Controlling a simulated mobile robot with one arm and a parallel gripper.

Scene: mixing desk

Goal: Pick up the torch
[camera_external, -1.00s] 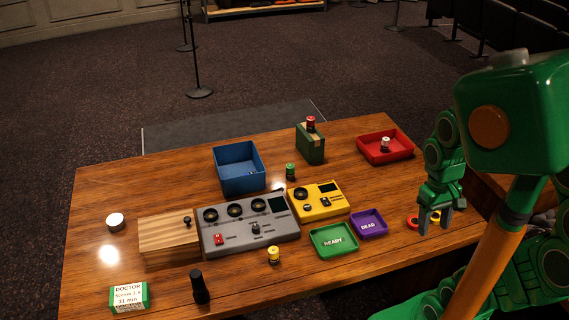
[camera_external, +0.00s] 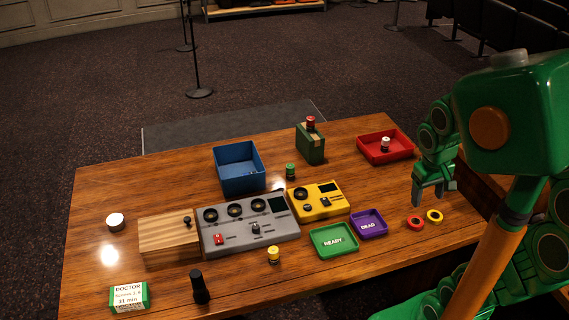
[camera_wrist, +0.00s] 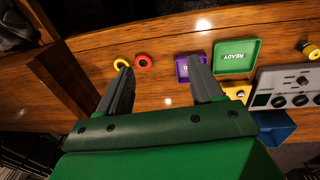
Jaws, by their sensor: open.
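The torch (camera_external: 200,287) looks to be the black cylinder standing upright near the front edge of the desk, left of the yellow-topped piece. It does not show in the wrist view. My gripper (camera_external: 433,203) is open and empty above the right end of the desk, far to the right of the torch.
A grey mixer (camera_external: 250,250), yellow box (camera_external: 333,210), green tray (camera_external: 322,250), purple tray (camera_external: 383,219) and yellow-topped piece (camera_external: 273,255) lie between gripper and torch. Red (camera_external: 415,222) and yellow rings (camera_external: 434,216) lie below my gripper. A green-white box (camera_external: 129,298) stands left of the torch.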

